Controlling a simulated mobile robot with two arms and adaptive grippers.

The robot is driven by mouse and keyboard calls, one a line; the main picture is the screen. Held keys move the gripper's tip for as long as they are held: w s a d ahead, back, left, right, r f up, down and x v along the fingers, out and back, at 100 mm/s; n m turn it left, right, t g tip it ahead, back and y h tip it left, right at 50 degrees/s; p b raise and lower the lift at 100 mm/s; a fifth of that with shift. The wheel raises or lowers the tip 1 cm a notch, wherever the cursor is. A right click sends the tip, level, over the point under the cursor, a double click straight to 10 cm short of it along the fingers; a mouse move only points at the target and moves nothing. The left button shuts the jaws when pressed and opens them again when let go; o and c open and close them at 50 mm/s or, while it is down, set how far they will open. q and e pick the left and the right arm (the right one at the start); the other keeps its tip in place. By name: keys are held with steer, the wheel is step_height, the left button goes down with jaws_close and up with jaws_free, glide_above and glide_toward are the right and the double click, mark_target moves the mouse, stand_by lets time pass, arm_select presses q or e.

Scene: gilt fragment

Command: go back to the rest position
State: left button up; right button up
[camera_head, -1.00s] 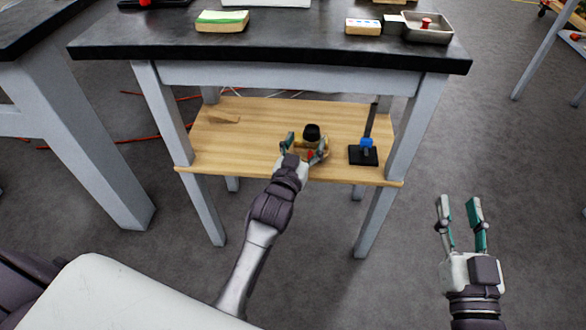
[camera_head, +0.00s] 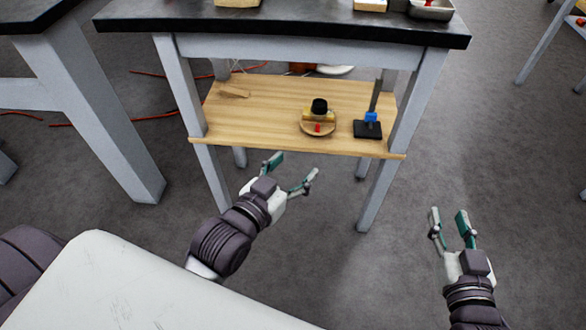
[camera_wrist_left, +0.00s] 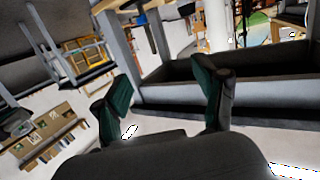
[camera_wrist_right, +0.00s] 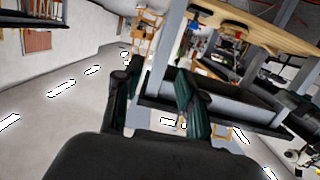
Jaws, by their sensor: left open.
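My left gripper (camera_head: 292,175) is open and empty, in front of and below the front edge of the wooden shelf (camera_head: 250,115). Its two green-padded fingers stand wide apart in the left wrist view (camera_wrist_left: 165,95), with nothing between them. My right gripper (camera_head: 447,225) is open and empty over the floor to the right of the table. Its fingers also stand apart in the right wrist view (camera_wrist_right: 157,95). On the shelf, a round wooden dish (camera_head: 309,128) holds a yellowish piece with a black top (camera_head: 320,106) and a small red part.
A black stand with a blue clamp (camera_head: 368,128) is on the shelf's right. The black tabletop (camera_head: 290,22) is above, on grey legs (camera_head: 405,115). Another table (camera_head: 85,100) stands at left. Red cables lie on the floor behind. The grey floor (camera_head: 340,230) between my grippers is clear.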

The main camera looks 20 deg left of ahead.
arm_select(q)
steer(key=shift+s+d+r+h, duration=0.15)
steer(key=shift+s+d+r, duration=0.1)
steer(key=shift+s, duration=0.2)
steer(key=shift+s+d+r+h, duration=0.1)
steer(key=shift+s+r+h, duration=0.1)
steer(key=shift+s, duration=0.25)
